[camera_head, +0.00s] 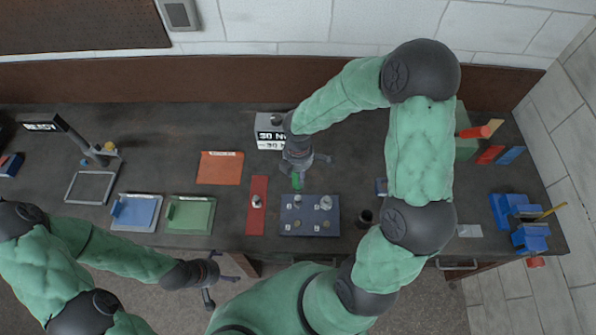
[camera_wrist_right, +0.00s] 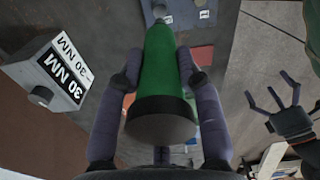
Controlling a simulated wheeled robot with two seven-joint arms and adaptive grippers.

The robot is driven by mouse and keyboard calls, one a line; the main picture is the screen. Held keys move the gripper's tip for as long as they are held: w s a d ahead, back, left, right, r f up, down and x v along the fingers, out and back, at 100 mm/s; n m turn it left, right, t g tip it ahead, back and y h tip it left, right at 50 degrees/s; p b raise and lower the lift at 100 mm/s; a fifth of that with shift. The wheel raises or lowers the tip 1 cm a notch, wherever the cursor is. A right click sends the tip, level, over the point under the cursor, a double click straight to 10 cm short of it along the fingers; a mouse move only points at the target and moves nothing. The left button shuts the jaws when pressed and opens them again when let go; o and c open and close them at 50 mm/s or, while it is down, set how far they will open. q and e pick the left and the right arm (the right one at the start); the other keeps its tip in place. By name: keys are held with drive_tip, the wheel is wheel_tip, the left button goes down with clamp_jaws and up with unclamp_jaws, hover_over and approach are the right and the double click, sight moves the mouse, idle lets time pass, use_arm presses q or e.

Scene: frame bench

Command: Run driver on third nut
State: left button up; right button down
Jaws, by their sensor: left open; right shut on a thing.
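My right gripper (camera_head: 298,165) is shut on a green driver (camera_head: 296,181). In the right wrist view the driver (camera_wrist_right: 160,65) stands between the fingers, its wide black end towards the camera. The blue plate (camera_head: 288,226) lies just below the gripper in the head view, with several metal studs or nuts on it. The driver appears apart from the plate, though its height is hard to tell. Which nut is the third cannot be told. My left gripper (camera_head: 208,282) is open and empty, in front of the bench edge.
A grey box marked 30 NM (camera_head: 270,132) stands behind the right gripper. A red strip (camera_head: 257,220) with a metal piece lies left of the plate. Green (camera_head: 190,217) and blue (camera_head: 136,212) trays are further left, with an orange mat (camera_head: 220,168) behind. A dark cup (camera_head: 364,218) stands right.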

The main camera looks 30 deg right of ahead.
drive_tip(key=shift+f+b, duration=1.85)
drive_tip(key=shift+f, duration=0.9)
drive_tip(key=shift+s+a+f, duration=0.15)
drive_tip(key=shift+s+f, duration=0.05)
drive_tip(key=shift+s, duration=0.05)
idle(1.0)
drive_tip(key=shift+r, duration=0.15)
drive_tip(key=shift+w+r+p, duration=0.15)
drive_tip(key=shift+r+p, duration=0.3)
drive_tip(key=shift+r, duration=0.15)
drive_tip(key=shift+w+r+p, duration=0.1)
drive_tip(key=shift+r+p, duration=2.3)
drive_tip(key=shift+r, duration=0.6)
drive_tip(key=shift+f, duration=0.1)
